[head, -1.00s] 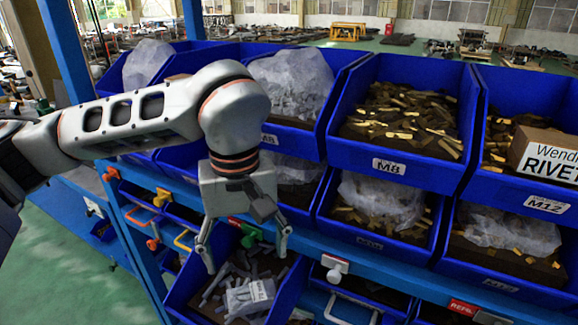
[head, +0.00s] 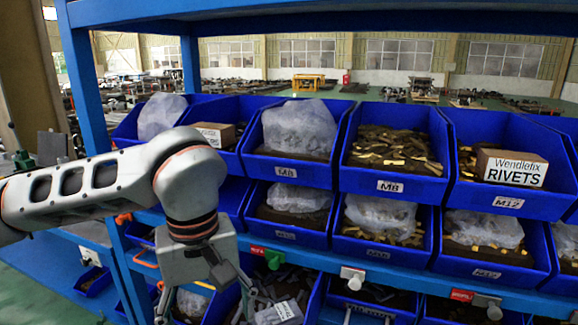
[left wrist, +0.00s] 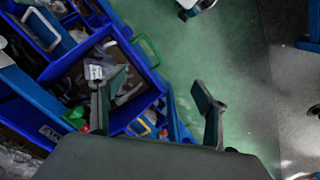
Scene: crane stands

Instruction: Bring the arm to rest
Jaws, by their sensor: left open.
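My left arm reaches in from the left in the head view. Its gripper (head: 205,302) points down with fingers spread, in front of the lower bins at the left of the rack. It holds nothing. In the left wrist view the two fingers of the gripper (left wrist: 160,95) stand apart, with green floor between them. A blue bin with grey parts and a labelled bag (head: 280,312) is just right of the gripper in the head view. The bin's bag also shows beside the left finger in the left wrist view (left wrist: 97,71). My right gripper is not in view.
A blue rack (head: 90,105) holds rows of blue bins. An M8 bin (head: 389,186) and an M12 bin (head: 508,202) hold metal parts; a RIVETS box (head: 512,168) sits in the latter. Open green floor (left wrist: 215,50) lies beside the rack.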

